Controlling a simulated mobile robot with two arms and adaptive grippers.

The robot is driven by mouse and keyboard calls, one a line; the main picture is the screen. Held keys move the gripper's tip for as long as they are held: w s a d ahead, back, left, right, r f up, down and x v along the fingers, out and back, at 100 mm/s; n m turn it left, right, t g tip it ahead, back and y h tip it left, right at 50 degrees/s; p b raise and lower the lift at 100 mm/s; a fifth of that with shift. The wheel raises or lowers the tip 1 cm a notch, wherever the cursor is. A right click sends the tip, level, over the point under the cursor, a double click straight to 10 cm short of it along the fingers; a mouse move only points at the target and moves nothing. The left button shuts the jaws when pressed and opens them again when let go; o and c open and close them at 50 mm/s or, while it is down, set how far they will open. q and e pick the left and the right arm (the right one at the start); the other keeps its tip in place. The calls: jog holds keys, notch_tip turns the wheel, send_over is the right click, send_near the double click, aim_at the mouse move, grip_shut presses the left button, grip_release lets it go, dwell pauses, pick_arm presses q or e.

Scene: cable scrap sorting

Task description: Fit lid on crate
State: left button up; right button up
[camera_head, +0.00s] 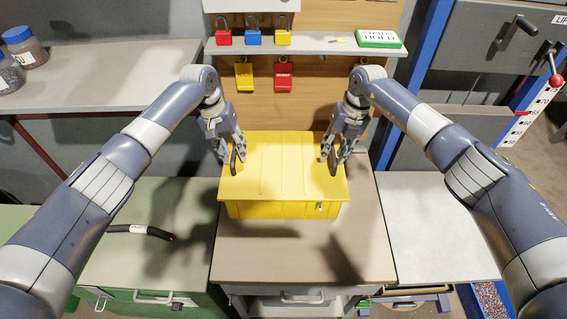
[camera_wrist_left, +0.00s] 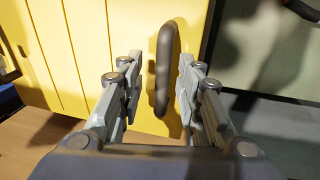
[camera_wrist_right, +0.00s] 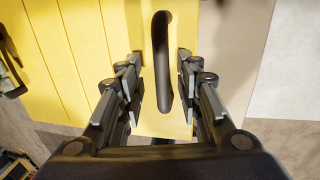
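The yellow lid (camera_head: 272,165) lies on top of the yellow crate (camera_head: 275,210) on the middle bench and looks flat and level. It has a dark handle at its left end (camera_wrist_left: 165,65) and another at its right end (camera_wrist_right: 161,60). My left gripper (camera_head: 231,160) is at the left handle, with its fingers apart on either side of it. My right gripper (camera_head: 334,162) is at the right handle, its fingers likewise apart around it. Gaps show between fingers and handle in both wrist views. Whether the lid is fully seated I cannot tell.
A black cable piece (camera_head: 142,231) lies on the green cabinet at left. A shelf (camera_head: 310,44) behind holds red, blue and yellow padlocks and a green-white box (camera_head: 378,39). Jars (camera_head: 25,47) stand at far left. The pale surface at right (camera_head: 435,225) is clear.

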jog(key=shift+r, duration=0.15)
pick_arm(q)
notch_tip(320, 180, up, 12)
jog(key=a, duration=0.2)
jog(key=shift+a+f, duration=0.2)
pick_arm(e)
notch_tip(320, 180, up, 12)
jog(key=d, duration=0.2)
jog(key=shift+d+f, duration=0.15)
jog(key=shift+f, duration=0.05)
jog(key=shift+s+f, duration=0.1)
